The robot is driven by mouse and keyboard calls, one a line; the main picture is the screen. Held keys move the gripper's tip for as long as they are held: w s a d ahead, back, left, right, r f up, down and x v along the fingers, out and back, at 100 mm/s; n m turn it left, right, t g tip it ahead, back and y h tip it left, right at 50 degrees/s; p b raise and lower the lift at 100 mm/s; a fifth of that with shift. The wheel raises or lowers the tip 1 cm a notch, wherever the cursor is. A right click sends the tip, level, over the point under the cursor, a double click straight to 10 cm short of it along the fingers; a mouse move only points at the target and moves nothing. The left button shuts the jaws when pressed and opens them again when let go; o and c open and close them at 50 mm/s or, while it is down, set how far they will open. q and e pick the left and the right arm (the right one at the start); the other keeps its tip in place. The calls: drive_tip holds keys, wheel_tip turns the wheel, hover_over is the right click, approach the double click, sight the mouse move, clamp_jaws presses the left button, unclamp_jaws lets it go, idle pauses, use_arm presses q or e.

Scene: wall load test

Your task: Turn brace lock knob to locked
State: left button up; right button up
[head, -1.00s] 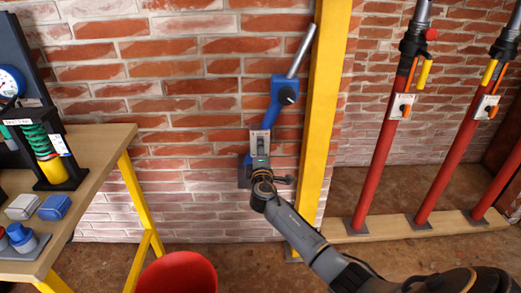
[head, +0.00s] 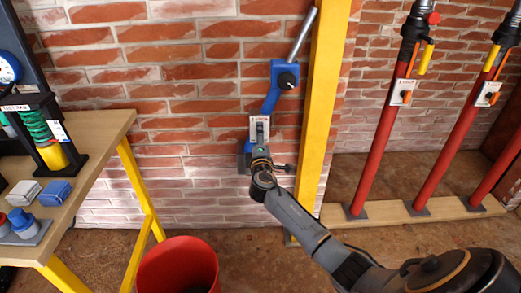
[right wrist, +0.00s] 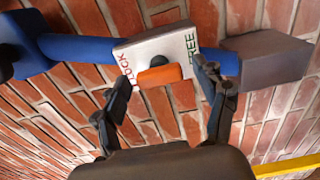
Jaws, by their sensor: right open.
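The brace lock knob (right wrist: 162,76) has an orange handle on a black hub. It sits on a white plate (right wrist: 184,45) marked LOCK at left and FREE at right in the right wrist view. The plate also shows in the head view (head: 262,123), on the lower part of the blue brace (head: 274,97) against the brick wall. My right gripper (right wrist: 165,76) is open, its fingers on either side of the knob's handle with small gaps visible. In the head view my arm hides the knob. My left gripper is not in view.
A yellow post (head: 323,110) stands just right of the brace. A red bucket (head: 178,262) is on the floor below. A wooden bench (head: 95,150) with a test rig is at left. Red props (head: 385,140) stand at right on a timber sill.

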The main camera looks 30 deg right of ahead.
drive_tip(key=v, duration=1)
drive_tip(key=shift+s, duration=0.2)
drive_tip(key=shift+a+f, duration=0.1)
drive_tip(key=shift+a, duration=0.05)
